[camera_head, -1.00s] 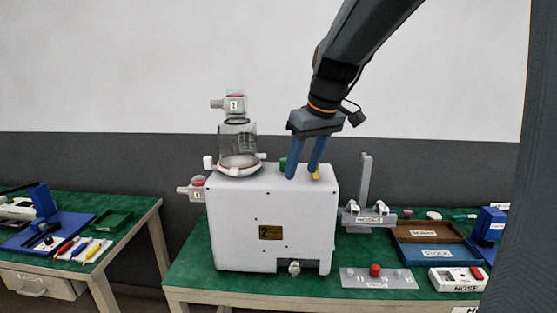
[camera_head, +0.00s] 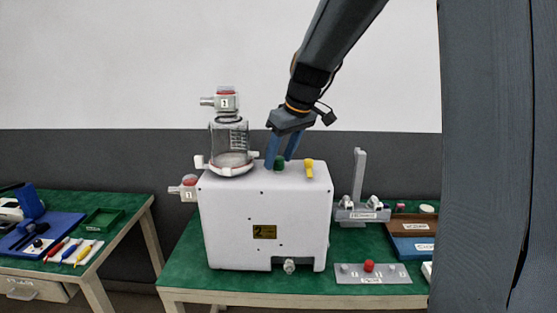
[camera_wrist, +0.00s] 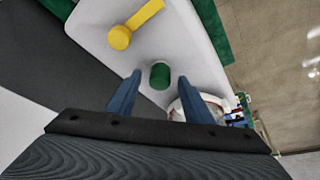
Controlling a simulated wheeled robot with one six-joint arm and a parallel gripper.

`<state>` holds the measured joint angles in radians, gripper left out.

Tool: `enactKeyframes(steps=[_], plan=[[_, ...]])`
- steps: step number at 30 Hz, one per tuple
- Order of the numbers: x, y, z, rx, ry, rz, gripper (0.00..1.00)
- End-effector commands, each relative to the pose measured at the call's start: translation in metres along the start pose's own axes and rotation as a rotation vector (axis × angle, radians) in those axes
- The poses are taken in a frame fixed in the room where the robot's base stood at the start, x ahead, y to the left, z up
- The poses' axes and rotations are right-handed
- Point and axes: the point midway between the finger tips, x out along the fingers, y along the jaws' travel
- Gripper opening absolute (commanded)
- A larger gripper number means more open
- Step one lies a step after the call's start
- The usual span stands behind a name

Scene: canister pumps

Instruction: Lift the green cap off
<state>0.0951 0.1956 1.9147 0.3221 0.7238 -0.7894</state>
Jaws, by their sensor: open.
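The green cap (camera_head: 279,163) sits on the top face of the white pump box (camera_head: 262,230), toward its back, between the glass canister and a yellow lever. In the wrist view the green cap (camera_wrist: 160,75) is a short upright cylinder just beyond the fingertips, roughly midway between them. My gripper (camera_head: 281,160) is open and empty, with blue fingers pointing down at the cap. In the wrist view my gripper (camera_wrist: 155,78) has a finger to each side of the cap's line. I cannot tell whether the fingers touch it.
The glass canister (camera_head: 230,142) stands on the box's left, close to one finger. The yellow lever (camera_head: 309,168) is to the right of the cap. A grey stand (camera_head: 360,190), a brown tray (camera_head: 410,225) and a plate with a red knob (camera_head: 369,267) are on the green table.

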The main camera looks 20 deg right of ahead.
Motion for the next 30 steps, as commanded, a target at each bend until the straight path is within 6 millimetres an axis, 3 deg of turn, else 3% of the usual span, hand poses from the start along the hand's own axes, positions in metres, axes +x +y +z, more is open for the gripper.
enactKeyframes(steps=[5, 13, 23, 30], plan=[[0.000, 0.000, 0.000, 0.000, 0.000, 0.000, 0.47], [0.000, 0.000, 0.000, 0.000, 0.000, 0.000, 0.03], [-0.002, 0.000, -0.001, 0.000, 0.000, 0.000, 0.03], [-0.024, 0.001, -0.011, -0.001, 0.004, 0.002, 0.03]])
